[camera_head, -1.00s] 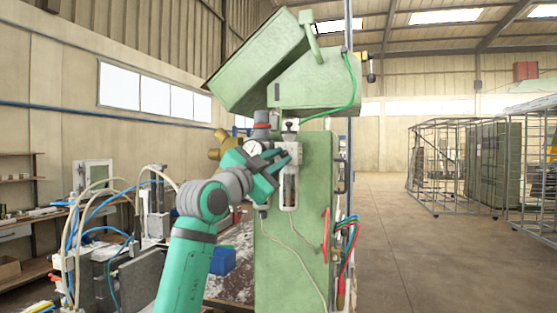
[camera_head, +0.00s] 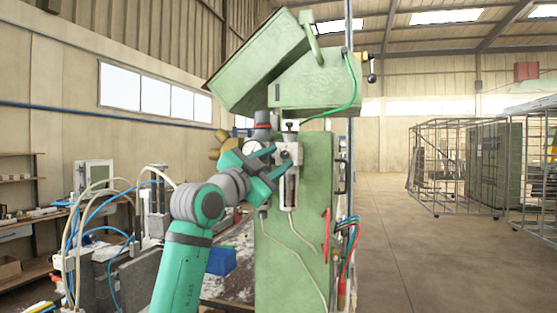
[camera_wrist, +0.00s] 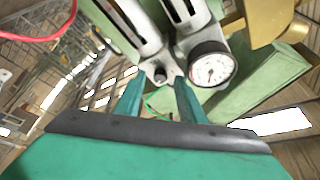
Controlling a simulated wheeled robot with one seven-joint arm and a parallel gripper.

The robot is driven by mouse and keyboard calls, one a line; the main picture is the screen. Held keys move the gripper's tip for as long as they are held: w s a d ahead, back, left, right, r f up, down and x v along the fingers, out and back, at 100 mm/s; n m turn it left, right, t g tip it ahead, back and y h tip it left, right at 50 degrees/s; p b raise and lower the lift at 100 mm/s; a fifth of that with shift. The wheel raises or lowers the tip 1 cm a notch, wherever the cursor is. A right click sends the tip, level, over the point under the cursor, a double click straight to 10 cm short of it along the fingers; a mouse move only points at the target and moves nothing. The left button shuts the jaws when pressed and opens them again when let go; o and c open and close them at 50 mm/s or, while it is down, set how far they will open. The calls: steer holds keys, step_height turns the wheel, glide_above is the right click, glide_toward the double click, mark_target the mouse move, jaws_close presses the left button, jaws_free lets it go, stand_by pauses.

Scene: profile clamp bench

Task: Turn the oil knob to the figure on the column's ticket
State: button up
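A pale grey lubricator block (camera_head: 287,146) sits on the green column (camera_head: 318,190), with a sight tube (camera_head: 289,188) below it and a small dark knob (camera_head: 290,126) on top. My gripper (camera_head: 279,158) is in front of the block, its two teal fingers apart. In the wrist view, my gripper (camera_wrist: 160,88) is open, with a small dark round knob (camera_wrist: 160,75) in line with the gap; I cannot tell whether it lies between the fingertips. A white dial gauge (camera_wrist: 211,67) is beside the block. I cannot make out a ticket or any figure.
A green tilted housing (camera_head: 262,65) overhangs the column top. Red and blue hoses (camera_head: 350,235) hang on the column's right side. A bench with tubing and a grey block (camera_head: 140,275) stands at left.

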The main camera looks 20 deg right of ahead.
steer(key=v, duration=0.9)
steer(key=shift+s+a, duration=0.15)
steer(key=shift+a, duration=0.1)
steer(key=shift+f, duration=0.2)
